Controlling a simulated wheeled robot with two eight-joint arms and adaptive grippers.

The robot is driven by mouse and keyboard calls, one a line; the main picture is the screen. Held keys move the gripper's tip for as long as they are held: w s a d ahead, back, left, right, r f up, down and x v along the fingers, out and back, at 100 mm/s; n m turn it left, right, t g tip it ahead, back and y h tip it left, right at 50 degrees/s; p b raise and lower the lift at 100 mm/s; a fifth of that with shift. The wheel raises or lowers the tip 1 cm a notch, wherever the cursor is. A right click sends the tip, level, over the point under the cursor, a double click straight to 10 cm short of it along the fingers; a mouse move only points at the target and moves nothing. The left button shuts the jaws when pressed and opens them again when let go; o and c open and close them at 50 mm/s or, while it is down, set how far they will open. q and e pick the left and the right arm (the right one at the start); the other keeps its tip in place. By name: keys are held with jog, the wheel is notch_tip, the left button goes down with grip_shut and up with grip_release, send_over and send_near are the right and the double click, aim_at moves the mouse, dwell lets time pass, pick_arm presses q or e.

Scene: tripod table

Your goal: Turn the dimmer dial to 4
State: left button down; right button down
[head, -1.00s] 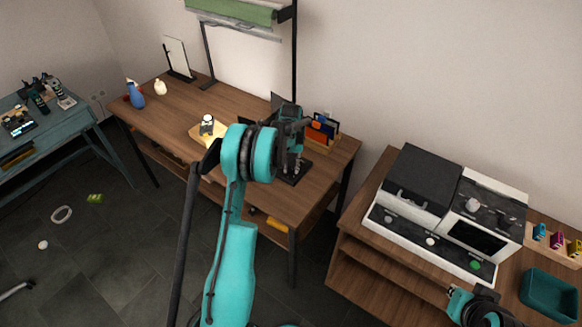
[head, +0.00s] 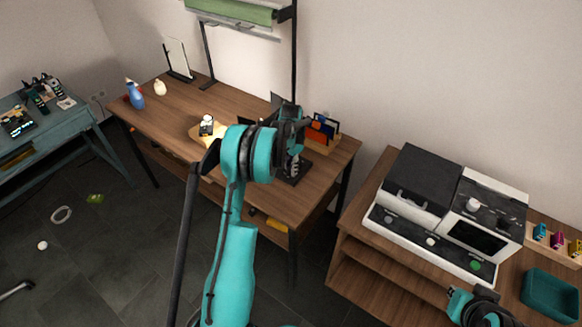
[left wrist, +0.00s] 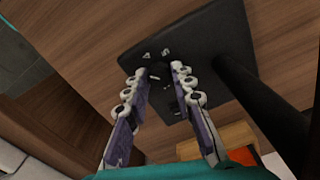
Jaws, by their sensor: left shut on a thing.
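The dimmer's black base plate (head: 295,172) lies on the brown wooden desk, below my left gripper (head: 291,155). In the left wrist view the plate (left wrist: 215,45) shows pale marks beside the fingertips. The dark dial (left wrist: 159,70) is between the tips of my left gripper (left wrist: 159,72), which is shut on it. The fingers hide part of the dial, and I cannot read its setting. My right gripper (head: 470,303) is only partly in view at the lower right, and its fingers cannot be made out.
A black post (left wrist: 262,100) rises close beside the fingers. A wooden organizer (head: 322,140) with coloured items stands to the right on the desk. A white and black machine (head: 445,210) and a teal bin (head: 550,294) are on the right-hand bench.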

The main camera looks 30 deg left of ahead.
pick_arm(q)
jog(key=shift+m, duration=0.4)
jog(key=c, duration=1.3)
grip_release()
notch_tip(320, 180, up, 12)
jog(key=shift+r, duration=0.1)
